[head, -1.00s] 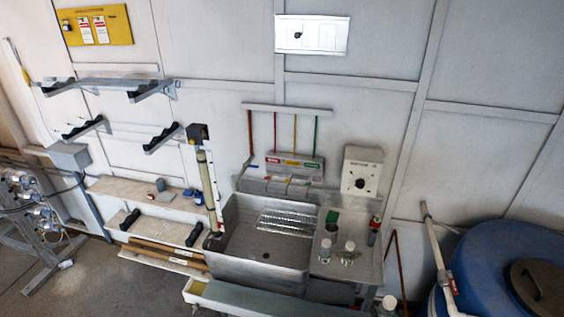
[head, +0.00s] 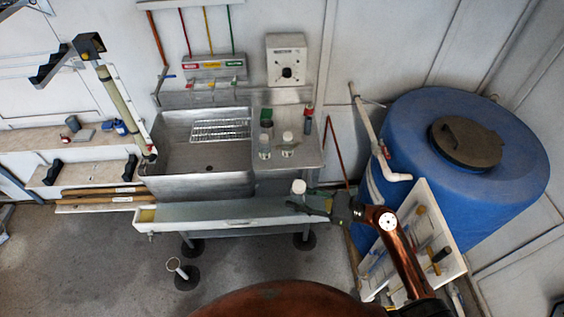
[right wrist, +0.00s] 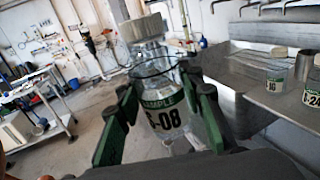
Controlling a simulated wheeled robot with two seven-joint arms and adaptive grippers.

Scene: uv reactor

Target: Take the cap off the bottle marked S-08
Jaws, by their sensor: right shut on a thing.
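The bottle marked S-08 (right wrist: 165,118) is clear with a green and white label and stands upright between my right gripper's fingers in the right wrist view. Its white cap (right wrist: 143,28) sits on top. In the head view the white cap (head: 299,187) shows just above the front trough, and the bottle's body is mostly hidden. My right gripper (head: 306,204) is shut on the bottle's body, below the cap; its dark green fingers (right wrist: 162,95) flank the label. My left gripper is in neither view.
Two other clear bottles (head: 264,148) (head: 287,147) stand on the steel drainboard (head: 300,167), beside the sink (head: 205,165). A blue tank (head: 400,120) and a tilted white board (head: 415,235) are right.

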